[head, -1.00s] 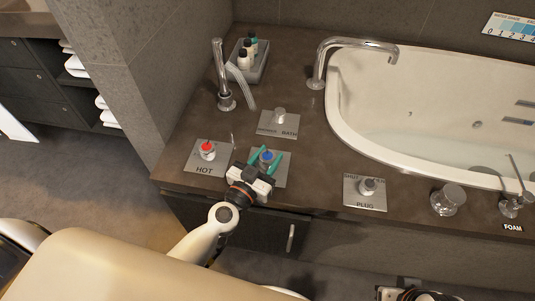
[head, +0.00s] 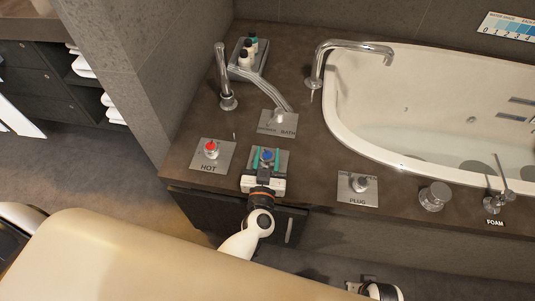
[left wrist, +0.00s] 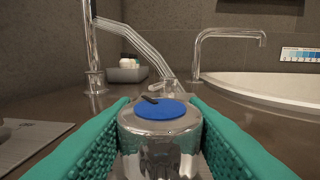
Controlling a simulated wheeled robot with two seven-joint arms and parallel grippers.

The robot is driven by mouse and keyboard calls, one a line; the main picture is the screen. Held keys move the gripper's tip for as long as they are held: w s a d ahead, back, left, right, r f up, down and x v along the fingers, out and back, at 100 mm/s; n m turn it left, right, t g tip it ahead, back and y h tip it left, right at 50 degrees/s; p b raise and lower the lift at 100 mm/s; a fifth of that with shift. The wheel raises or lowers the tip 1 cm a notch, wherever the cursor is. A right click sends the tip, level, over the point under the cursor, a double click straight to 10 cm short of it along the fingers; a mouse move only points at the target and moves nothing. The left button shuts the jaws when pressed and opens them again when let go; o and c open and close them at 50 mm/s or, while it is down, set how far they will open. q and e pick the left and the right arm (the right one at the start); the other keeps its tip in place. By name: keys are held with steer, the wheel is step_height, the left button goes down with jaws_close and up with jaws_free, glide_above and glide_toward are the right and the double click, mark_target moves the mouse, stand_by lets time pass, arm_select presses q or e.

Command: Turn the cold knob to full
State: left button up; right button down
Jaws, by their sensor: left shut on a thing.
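The cold knob, chrome with a blue cap, stands on a metal plate on the vanity top; its cap (head: 266,156) shows in the head view. In the left wrist view the knob (left wrist: 160,138) fills the lower middle, with a dark pointer mark on the cap toward the upper left. My left gripper (head: 266,159) is shut on the knob, one green fingertip pad on each side. The plate's lettering is hidden by the gripper. My right gripper is not clearly in view.
The red-capped hot knob (head: 211,149) stands just left. The bath selector plate (head: 278,123) lies behind, the plug knob (head: 361,185) to the right. A hand shower (head: 224,80), bath spout (head: 345,46) and bottle tray (head: 248,66) stand farther back. The tub (head: 400,130) is right.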

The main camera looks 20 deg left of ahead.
steer(key=shift+f, duration=0.1)
stand_by(0.3)
arm_select(q)
steer(key=o, duration=1)
steer(key=shift+s, duration=0.25)
steer(key=s, duration=0.3)
steer(key=s+d, duration=0.1)
steer(key=s, duration=0.3)
steer(key=s+d+p, duration=0.1)
steer(key=s, duration=0.3)
steer(key=shift+s+d, duration=0.15)
arm_select(e)
steer(key=f, duration=0.1)
steer(key=s+f, duration=0.2)
steer(key=shift+d+f, duration=0.15)
steer(key=shift+f, duration=0.25)
